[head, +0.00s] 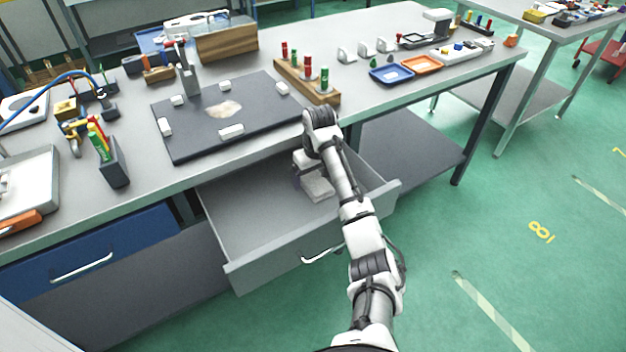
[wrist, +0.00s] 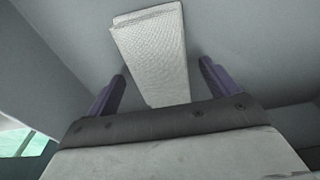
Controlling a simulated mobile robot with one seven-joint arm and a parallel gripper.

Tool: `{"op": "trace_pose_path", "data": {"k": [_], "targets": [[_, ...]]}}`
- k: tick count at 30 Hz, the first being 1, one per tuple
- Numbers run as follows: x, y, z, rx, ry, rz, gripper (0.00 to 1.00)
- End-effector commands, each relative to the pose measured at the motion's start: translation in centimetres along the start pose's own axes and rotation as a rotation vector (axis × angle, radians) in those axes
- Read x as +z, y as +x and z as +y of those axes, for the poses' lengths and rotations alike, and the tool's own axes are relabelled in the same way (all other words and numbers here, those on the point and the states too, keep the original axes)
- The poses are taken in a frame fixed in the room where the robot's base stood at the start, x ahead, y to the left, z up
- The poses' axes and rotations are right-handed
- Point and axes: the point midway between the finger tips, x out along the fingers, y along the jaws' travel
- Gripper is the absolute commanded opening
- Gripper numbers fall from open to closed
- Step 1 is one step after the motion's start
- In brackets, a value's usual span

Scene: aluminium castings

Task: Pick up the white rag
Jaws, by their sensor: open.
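The white rag (wrist: 155,50) is a folded, textured strip lying on the floor of the open drawer. In the wrist view it lies beyond and partly between the two purple fingers of my gripper (wrist: 162,85), which are apart with a gap on each side of it. Its near end is hidden behind the gripper body. In the head view the rag (head: 318,188) shows as a pale patch in the drawer (head: 250,215), beside and below my gripper (head: 303,182), whose fingers are mostly hidden there.
The drawer walls stand close around my gripper. The workbench (head: 400,95) overhangs the drawer's back. On it are a dark board (head: 190,140) with white blocks and a beige patch, a wooden rack (head: 310,88) with red and green items, and blue and orange trays (head: 422,65). The drawer's left part is empty.

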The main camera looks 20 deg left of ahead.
Motion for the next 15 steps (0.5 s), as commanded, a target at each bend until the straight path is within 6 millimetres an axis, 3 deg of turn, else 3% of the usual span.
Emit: {"op": "trace_pose_path", "data": {"k": [7, 15], "targets": [[-0.01, 0.17, 0.0, 0.001, 0.0, 0.001, 0.86], [-0.02, 0.14, -0.01, 0.001, -0.001, 0.001, 0.51]]}}
